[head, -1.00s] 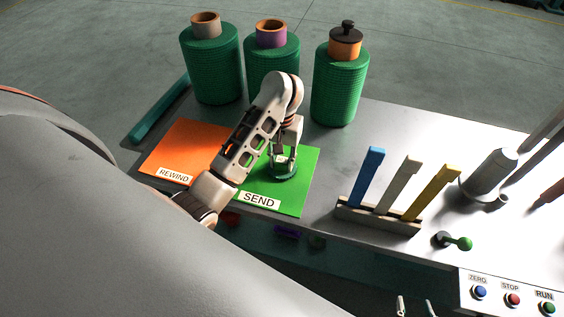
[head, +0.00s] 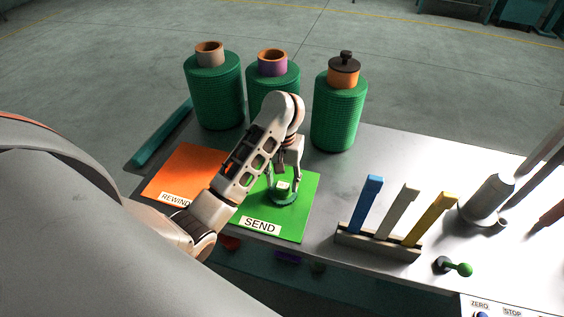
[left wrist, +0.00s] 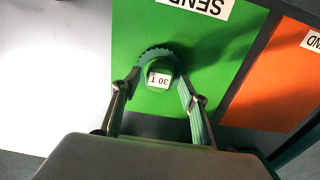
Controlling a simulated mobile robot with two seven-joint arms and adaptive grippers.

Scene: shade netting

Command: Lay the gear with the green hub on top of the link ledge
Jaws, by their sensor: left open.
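The gear (head: 285,197) is dark green and toothed, and it lies flat on the green SEND mat (head: 262,222). Its hub (left wrist: 157,68) looks green and carries a white "30 T" label in the left wrist view. My left gripper (left wrist: 157,100) is open, with one finger on each side of the near part of the gear. In the head view the left gripper (head: 286,180) is right over the gear; whether the fingers touch it I cannot tell. I cannot make out the link ledge for sure. My right gripper is not in view.
An orange REWIND mat (head: 188,172) lies left of the green one. Green net rolls (head: 340,115) stand behind. A rack with blue, grey and yellow bars (head: 375,245) and a green-knobbed lever (head: 460,268) are to the right. Small coloured items (head: 288,257) show below the front edge.

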